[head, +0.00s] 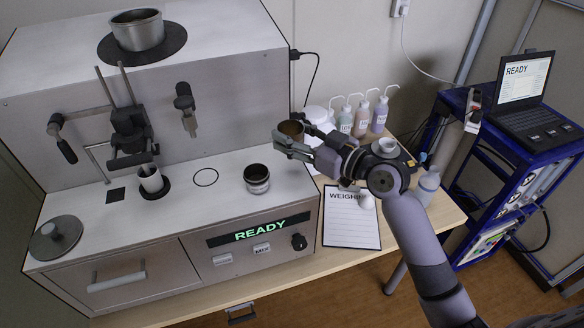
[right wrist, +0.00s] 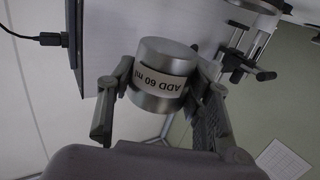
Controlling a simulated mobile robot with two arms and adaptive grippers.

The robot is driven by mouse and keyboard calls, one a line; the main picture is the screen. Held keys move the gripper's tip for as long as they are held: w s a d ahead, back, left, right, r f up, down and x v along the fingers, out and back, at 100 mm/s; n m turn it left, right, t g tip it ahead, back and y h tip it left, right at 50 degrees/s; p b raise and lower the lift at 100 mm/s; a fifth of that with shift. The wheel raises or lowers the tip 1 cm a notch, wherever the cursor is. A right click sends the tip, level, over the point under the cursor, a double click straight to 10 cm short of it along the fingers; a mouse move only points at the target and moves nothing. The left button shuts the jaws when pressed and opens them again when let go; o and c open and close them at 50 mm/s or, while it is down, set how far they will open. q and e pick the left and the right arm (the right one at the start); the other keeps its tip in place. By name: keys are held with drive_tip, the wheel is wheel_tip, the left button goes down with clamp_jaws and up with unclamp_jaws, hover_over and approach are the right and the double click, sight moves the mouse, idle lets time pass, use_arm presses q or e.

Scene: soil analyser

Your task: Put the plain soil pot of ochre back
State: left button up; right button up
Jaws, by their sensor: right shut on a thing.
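A small metal pot with brownish contents (head: 291,128) is held in my right gripper (head: 284,143), in the air beside the analyser's right side. In the right wrist view the pot (right wrist: 160,80) is silver with a white label reading "ADD 60 ml" upside down, and the right gripper's fingers (right wrist: 158,85) close on both its sides. A second metal pot (head: 257,179) with a dark inside stands upright on the analyser's deck. My left gripper is not in view.
The analyser (head: 225,210) shows READY. A pale cup (head: 150,179) stands on a dark disc below its clamp. A lid (head: 55,236) lies at the left. Several wash bottles (head: 362,118) and a weighing sheet (head: 350,225) are on the table, with a laptop (head: 527,95) on a blue cart.

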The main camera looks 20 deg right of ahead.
hover_over(293, 180)
wheel_tip(293, 180, down, 6)
drive_tip(key=shift+r, duration=0.1)
wheel_tip(293, 180, down, 4)
drive_tip(key=shift+f, duration=0.2)
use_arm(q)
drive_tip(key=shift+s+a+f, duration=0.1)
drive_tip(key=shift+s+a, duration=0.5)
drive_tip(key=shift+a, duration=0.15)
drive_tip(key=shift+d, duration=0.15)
use_arm(e)
drive_tip(key=shift+f+b, duration=0.2)
drive_tip(key=shift+b, duration=0.1)
drive_tip(key=o, duration=1.2)
drive_tip(key=shift+r, duration=0.1)
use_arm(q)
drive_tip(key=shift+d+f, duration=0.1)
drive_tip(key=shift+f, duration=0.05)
